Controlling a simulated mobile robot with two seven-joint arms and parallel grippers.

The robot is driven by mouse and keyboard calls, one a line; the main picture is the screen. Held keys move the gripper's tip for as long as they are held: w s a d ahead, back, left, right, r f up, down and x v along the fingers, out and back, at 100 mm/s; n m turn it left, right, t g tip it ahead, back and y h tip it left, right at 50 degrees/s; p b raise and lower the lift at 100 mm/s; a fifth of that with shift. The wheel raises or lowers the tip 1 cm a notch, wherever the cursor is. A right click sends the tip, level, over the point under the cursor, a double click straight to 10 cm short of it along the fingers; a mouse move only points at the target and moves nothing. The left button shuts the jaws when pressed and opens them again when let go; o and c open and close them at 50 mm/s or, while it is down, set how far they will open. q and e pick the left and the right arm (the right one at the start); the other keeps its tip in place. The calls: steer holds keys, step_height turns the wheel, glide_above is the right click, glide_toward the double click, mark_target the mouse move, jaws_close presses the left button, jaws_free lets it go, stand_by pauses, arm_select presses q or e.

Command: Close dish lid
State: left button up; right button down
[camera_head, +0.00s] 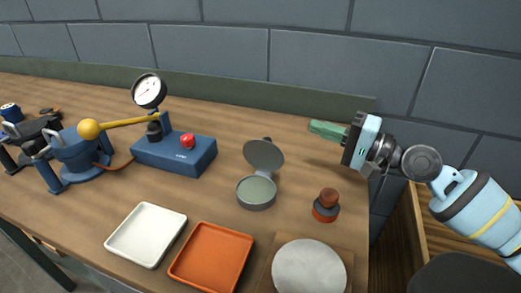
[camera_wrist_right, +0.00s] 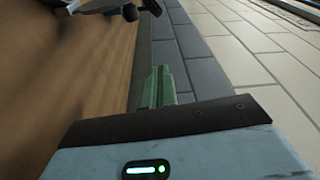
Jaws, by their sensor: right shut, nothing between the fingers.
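The small round grey dish (camera_head: 256,193) stands on the bench with a pale green inside. Its hinged grey lid (camera_head: 264,154) stands open, tilted up and back at the far side of the dish. My right gripper (camera_head: 312,127) is to the right of the lid and a little farther back, above the bench. Its green fingers are shut and empty, pointing left, apart from the lid. In the right wrist view the green fingers (camera_wrist_right: 157,87) are together. My left gripper is not in view.
A brown knobbed stamp (camera_head: 326,205) stands right of the dish. A white tray (camera_head: 146,235), an orange tray (camera_head: 211,257) and a round pale disc (camera_head: 308,268) lie in front. A blue box (camera_head: 176,154) with a red knob and gauge (camera_head: 149,90) stands left.

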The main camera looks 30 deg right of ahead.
mark_target(265, 153)
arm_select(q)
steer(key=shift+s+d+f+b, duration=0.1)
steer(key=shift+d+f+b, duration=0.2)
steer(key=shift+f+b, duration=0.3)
arm_select(e)
step_height(265, 153, down, 3)
steer(key=shift+s+d+r, duration=0.1)
steer(key=p+x, duration=0.4)
steer(key=x, duration=0.6)
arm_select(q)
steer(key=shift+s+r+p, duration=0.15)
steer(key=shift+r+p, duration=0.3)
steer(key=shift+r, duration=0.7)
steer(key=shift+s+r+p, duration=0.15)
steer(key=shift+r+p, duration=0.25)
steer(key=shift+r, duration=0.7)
arm_select(e)
steer(key=shift+s+a+f, duration=0.2)
steer(key=shift+s+a, duration=0.5)
steer(key=shift+s, duration=0.1)
steer(key=shift+s+a+f, duration=0.2)
steer(key=shift+s+a, duration=0.45)
steer(key=shift+s, duration=0.1)
